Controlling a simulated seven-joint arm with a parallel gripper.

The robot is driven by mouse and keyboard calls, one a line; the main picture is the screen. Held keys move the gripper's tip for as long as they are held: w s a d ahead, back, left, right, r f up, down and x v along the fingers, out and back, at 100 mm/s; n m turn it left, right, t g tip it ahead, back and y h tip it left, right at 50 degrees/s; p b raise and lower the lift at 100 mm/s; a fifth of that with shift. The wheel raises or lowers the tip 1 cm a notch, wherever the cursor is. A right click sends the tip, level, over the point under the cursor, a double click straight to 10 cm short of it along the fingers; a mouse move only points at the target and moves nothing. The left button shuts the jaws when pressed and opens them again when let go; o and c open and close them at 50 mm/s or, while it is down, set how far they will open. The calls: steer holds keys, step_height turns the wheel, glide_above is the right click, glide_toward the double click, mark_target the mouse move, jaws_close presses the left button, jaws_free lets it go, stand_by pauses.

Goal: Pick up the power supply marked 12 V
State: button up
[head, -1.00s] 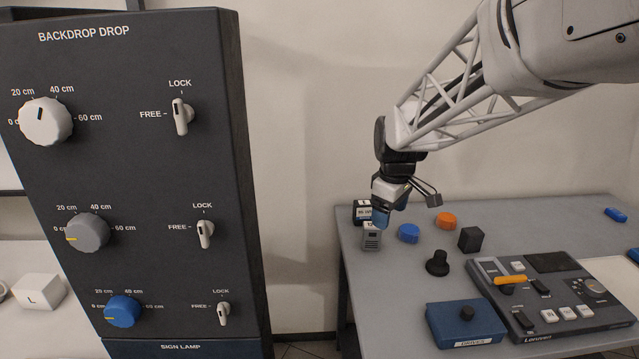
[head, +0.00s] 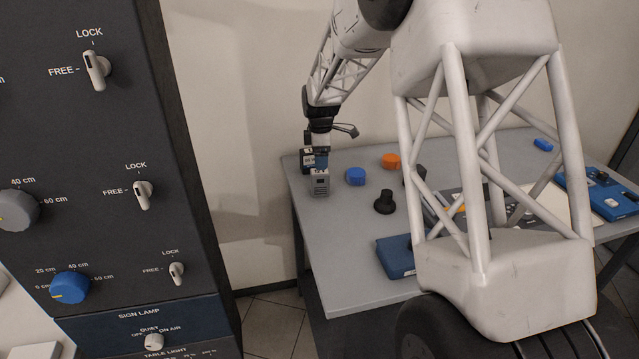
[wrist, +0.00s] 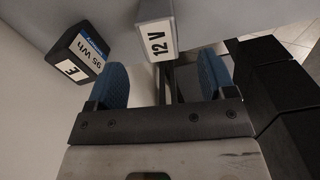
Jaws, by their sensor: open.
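The power supply marked 12 V (wrist: 158,40) is a grey box with a white label; in the wrist view it stands ahead of and between the two blue finger pads. In the head view the grey power supply (head: 320,184) is at the table's far left corner, with my gripper (head: 320,160) pointing down right above it. My gripper also shows in the wrist view (wrist: 165,85); its jaws are spread and nothing is held. I cannot tell whether the fingertips touch the box.
A black battery marked 95 Wh (wrist: 83,52) stands close beside the power supply; it also shows in the head view (head: 307,160). A blue knob (head: 356,176), an orange knob (head: 391,161) and a black knob (head: 385,202) lie to the right on the grey table (head: 345,235).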

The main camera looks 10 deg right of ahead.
mark_target(320, 177)
steer(key=shift+w+f, duration=0.15)
steer(key=shift+w, duration=0.1)
steer(key=shift+f, duration=1.35)
steer(key=shift+s+f, duration=0.15)
steer(key=shift+f, duration=2.45)
steer(key=c, duration=1.2)
